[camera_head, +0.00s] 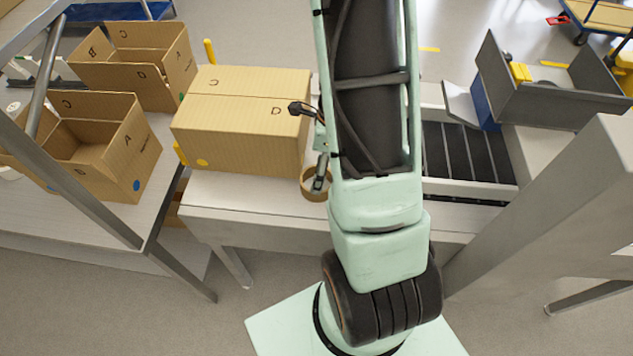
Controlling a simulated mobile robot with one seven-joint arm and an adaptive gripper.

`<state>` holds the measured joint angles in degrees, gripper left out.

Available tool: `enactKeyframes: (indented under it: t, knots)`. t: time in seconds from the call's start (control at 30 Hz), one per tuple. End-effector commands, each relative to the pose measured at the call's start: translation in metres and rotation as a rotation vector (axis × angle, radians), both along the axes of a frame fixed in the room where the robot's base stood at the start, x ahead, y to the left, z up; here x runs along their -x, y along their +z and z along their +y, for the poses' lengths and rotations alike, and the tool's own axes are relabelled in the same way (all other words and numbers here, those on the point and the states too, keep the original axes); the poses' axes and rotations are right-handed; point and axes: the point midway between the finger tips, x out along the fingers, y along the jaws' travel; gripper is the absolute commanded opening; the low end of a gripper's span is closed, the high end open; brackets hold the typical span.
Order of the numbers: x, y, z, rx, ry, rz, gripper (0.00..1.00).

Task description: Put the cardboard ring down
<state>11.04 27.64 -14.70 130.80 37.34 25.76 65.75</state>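The cardboard ring (308,193) is a small brown band at the right end of the white table, just in front of the closed cardboard box. My gripper (320,180) is at the ring, with a grey finger reaching down at its opening. My arm hides the rest of the gripper and the ring's right side. I cannot tell whether the fingers grip the ring's wall, or whether the ring touches the table or is slightly above it.
The closed box (240,122) stands directly behind and left of the ring. Two open boxes (138,150) (150,72) stand on the left table. The white table's front strip (240,197) is clear.

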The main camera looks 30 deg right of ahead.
Motion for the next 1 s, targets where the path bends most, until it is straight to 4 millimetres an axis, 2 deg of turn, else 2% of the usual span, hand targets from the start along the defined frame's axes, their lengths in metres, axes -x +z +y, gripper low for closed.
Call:
enactKeyframes:
  t: [0.17, 0.5, 0.8, 1.0]
  knots:
    - [-0.001, -0.013, 0.000, 0.001, 0.000, 0.001, 0.86]
    - [-0.003, -0.055, 0.002, 0.001, 0.002, -0.001, 0.86]
    - [-0.004, -0.058, 0.003, 0.003, 0.002, -0.003, 0.86]
    - [-0.004, -0.058, 0.003, 0.003, 0.003, -0.002, 0.64]
